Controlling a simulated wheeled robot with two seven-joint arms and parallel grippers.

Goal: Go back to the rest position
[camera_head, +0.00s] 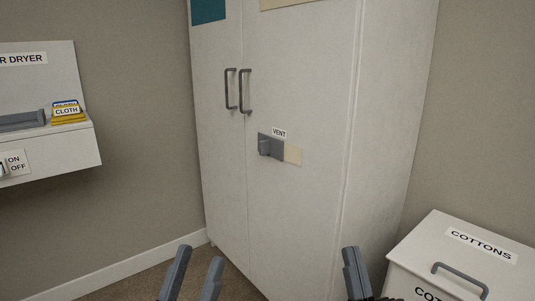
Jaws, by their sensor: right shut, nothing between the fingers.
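My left gripper (201,256) shows at the bottom of the head view, left of the middle. Its two dark grey fingers stand apart with nothing between them. My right gripper (352,251) shows at the bottom, right of the middle. Its fingers are together, and it holds nothing. My arms behind the grippers are outside the picture.
The cabinet's two doors are shut, with a grey vent slider (268,147) on the right door. A wall-mounted dryer unit (50,152) with a yellow cloth pack (68,115) is at left. A white cottons bin (430,250) stands at right. Brown floor (140,283) shows at lower left.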

